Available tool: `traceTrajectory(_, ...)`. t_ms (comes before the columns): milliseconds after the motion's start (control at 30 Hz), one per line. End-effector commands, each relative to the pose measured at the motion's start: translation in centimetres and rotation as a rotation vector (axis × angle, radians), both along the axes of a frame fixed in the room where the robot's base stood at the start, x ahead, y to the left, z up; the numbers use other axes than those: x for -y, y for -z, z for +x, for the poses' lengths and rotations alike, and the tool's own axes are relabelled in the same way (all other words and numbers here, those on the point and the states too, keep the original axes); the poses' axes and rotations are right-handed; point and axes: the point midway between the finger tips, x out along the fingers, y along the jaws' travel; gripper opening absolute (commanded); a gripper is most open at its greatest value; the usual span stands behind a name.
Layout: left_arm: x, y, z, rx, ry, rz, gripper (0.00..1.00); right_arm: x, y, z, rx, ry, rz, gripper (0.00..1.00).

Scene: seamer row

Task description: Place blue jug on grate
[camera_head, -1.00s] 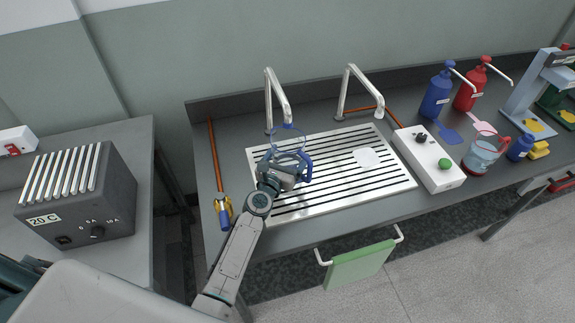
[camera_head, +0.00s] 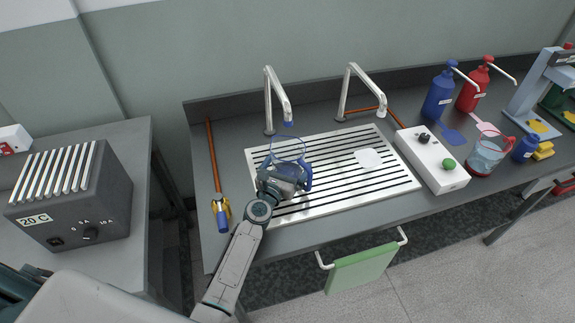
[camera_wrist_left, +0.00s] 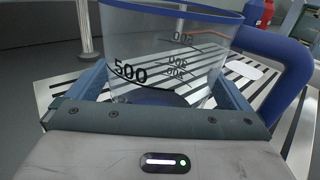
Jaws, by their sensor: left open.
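The blue jug (camera_head: 288,152) is clear with a blue rim and a blue handle. It is upright over the left part of the slotted metal grate (camera_head: 345,193) and appears to stand on it; its base is largely hidden by my gripper. My left gripper (camera_head: 286,172) is open, with its fingers on either side of the jug's lower body. In the left wrist view the jug (camera_wrist_left: 165,50) fills the space between the fingers, with its handle to the right and volume marks facing me. My right gripper is not in view.
Two metal taps, left (camera_head: 271,98) and right (camera_head: 357,88), rise behind the grate. A white patch (camera_head: 368,158) lies on it. A white control box (camera_head: 432,160) and a red-handled jug (camera_head: 484,156) stand to the right. A torch-like tool (camera_head: 221,212) lies left of the grate.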

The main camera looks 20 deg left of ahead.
Motion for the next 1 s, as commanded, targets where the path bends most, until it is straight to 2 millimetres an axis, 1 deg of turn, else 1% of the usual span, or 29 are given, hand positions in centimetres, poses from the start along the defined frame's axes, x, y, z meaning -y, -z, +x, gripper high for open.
traceTrajectory(67, 0.0, -0.6, 0.0, 0.000, 0.000, 0.000, 1.00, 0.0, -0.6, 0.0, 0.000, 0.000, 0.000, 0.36)
traceTrajectory(100, -0.1, -0.2, -0.5, -0.002, 0.000, 0.000, 1.00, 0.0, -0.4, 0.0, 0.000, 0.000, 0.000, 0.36)
traceTrajectory(167, -0.2, -0.2, -1.4, -0.001, 0.000, 0.000, 1.00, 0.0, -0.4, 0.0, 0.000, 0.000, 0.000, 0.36)
traceTrajectory(500, -0.9, -0.1, -8.5, -0.002, 0.000, 0.000, 1.00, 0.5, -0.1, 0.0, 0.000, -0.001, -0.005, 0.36)
traceTrajectory(600, -1.1, -0.2, -10.0, -0.001, 0.000, 0.000, 1.00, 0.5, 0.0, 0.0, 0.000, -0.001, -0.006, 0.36)
traceTrajectory(700, -1.2, -0.2, -11.1, 0.000, 0.000, 0.000, 1.00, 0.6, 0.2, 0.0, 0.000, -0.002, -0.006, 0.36)
traceTrajectory(800, -1.3, -0.2, -11.7, -0.001, 0.000, 0.000, 1.00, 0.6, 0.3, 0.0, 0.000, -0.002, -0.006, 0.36)
traceTrajectory(1000, -1.4, -0.3, -12.0, 0.000, 0.000, 0.000, 1.00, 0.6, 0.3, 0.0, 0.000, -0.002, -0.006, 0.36)
